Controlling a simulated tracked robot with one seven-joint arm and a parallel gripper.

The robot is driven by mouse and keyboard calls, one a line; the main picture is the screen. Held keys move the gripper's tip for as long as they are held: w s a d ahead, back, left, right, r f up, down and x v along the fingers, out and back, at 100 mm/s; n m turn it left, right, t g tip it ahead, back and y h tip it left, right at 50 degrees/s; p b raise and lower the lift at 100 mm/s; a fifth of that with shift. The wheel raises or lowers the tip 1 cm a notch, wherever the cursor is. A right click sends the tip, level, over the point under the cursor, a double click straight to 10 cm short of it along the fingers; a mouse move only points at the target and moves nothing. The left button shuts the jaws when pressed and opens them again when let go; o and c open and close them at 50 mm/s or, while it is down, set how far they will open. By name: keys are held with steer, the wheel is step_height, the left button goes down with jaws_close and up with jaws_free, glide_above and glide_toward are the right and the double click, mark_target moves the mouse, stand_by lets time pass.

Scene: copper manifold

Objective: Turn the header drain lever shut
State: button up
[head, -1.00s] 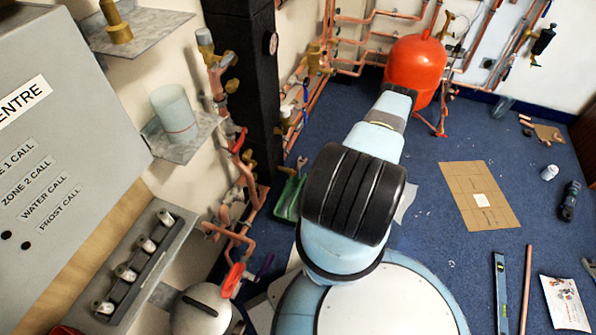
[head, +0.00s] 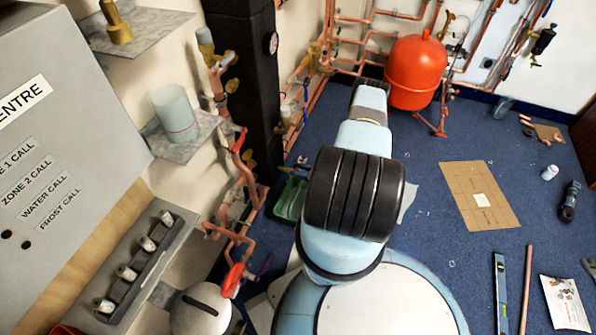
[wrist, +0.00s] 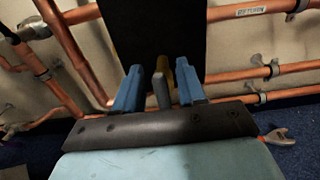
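In the wrist view my gripper (wrist: 159,76) shows two blue fingers standing apart, in front of a dark panel. A grey upright piece (wrist: 162,92) stands between them, and a yellow part (wrist: 163,64) shows just behind. I cannot tell whether either belongs to the header drain lever, or whether the fingers touch it. In the head view my arm hides the gripper. Levers and valves show on the left wall pipework, including a red lever (head: 239,141) and a lower red lever (head: 232,280); neither is clearly marked as the header drain.
Copper pipes (wrist: 78,62) run beside my gripper. A red vessel (head: 416,72) stands beyond my arm. A black column (head: 245,90) rises left of it, and a green tray (head: 291,198) lies near its foot.

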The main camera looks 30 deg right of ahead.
steer(key=shift+c, duration=0.4)
jaws_close()
steer(key=shift+d+m, duration=0.1)
steer(key=shift+m, duration=0.2)
steer(key=shift+w+d+f+m, duration=0.25)
steer(key=shift+d+f+m, duration=0.15)
steer(key=shift+m, duration=2.55)
steer(key=shift+w+d+f+m, duration=0.35)
steer(key=shift+f+m, duration=0.15)
steer(key=shift+m, duration=2.5)
steer(key=shift+w+d+f+m, duration=0.2)
steer(key=shift+d+f+m, duration=0.2)
steer(key=shift+m, duration=2.55)
steer(key=shift+f, duration=0.1)
steer(key=shift+o, duration=0.4)
jaws_free()
steer(key=shift+a, duration=0.15)
